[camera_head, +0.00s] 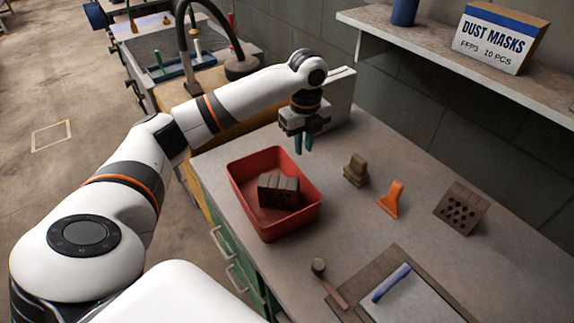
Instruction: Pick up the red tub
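The red tub (292,223) stands upright on the grey workbench, left of its middle. A brown hollow brick (279,191) lies inside it, tilted against the tub's inside. My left gripper (303,143) points down above the tub's far right rim, with its dark green fingers a little apart. Nothing shows between the fingers. I cannot tell for certain whether the fingertips touch the rim; they appear to be above and behind it. My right gripper is not in view.
On the workbench (345,215) are a small brown stacked block (356,170), an orange scraper (390,198), a holed brick (461,208), a mallet (328,283) and a clipboard (415,300) with a blue marker (390,283). A wall shelf (430,55) holds a dust mask box (497,38).

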